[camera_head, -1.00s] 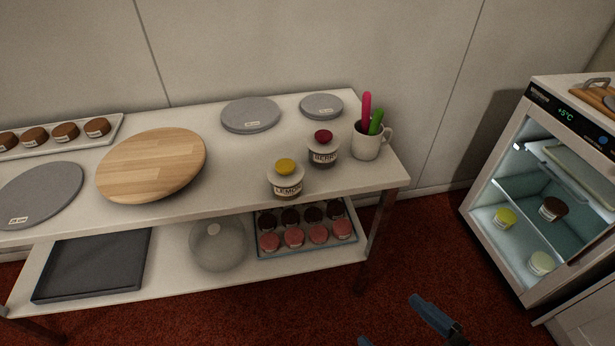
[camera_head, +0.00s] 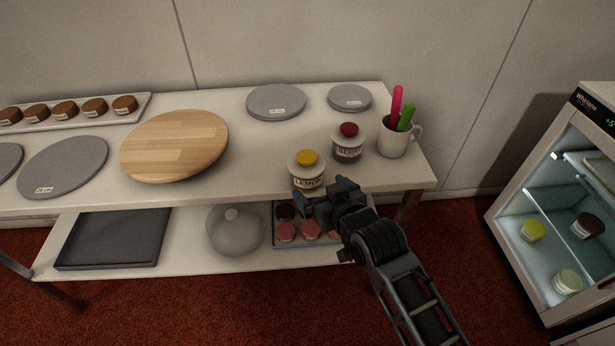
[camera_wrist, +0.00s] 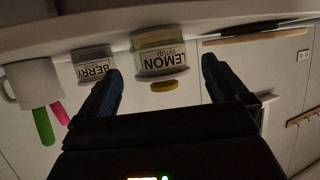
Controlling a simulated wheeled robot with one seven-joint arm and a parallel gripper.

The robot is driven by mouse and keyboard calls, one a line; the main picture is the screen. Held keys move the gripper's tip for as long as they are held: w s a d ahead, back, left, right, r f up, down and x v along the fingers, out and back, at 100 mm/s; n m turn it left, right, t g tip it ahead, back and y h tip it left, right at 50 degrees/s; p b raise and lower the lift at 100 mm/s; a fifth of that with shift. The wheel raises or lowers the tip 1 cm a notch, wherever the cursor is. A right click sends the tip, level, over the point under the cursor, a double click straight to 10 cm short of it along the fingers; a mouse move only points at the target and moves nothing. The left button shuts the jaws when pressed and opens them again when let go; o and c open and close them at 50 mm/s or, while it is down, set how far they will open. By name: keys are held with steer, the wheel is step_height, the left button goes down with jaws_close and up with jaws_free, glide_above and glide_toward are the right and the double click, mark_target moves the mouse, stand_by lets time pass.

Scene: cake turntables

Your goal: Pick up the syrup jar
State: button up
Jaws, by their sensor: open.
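The lemon syrup jar (camera_head: 306,180), glass with a yellow knob and a LEMON label, stands upright near the front edge of the table. A berry syrup jar (camera_head: 347,150) with a dark red knob stands behind it to the right. My gripper (camera_head: 321,193) is open and empty, just in front of the lemon jar at the table edge. The wrist view is upside down; there the lemon jar (camera_wrist: 160,52) appears between and beyond the fingertips (camera_wrist: 160,70). The berry jar (camera_wrist: 93,66) shows beside the left finger there. The gripper touches neither jar, as far as I can tell.
A white mug (camera_head: 393,140) with pink and green tools stands right of the jars. A wooden turntable (camera_head: 175,147) is to the left, grey discs (camera_head: 276,102) behind. My arm partly hides a cupcake tray (camera_head: 285,246) on the lower shelf. A fridge (camera_head: 520,190) stands right.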

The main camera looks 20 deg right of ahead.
mark_target(307, 172)
steer(key=shift+w+r, duration=0.1)
steer(key=shift+w, duration=0.75)
steer(key=shift+p+x, duration=0.55)
steer(key=shift+x, duration=3.1)
steer(key=shift+d, duration=0.1)
steer(key=shift+c, duration=0.4)
steer(key=shift+r, duration=0.15)
steer(key=c, duration=0.9)
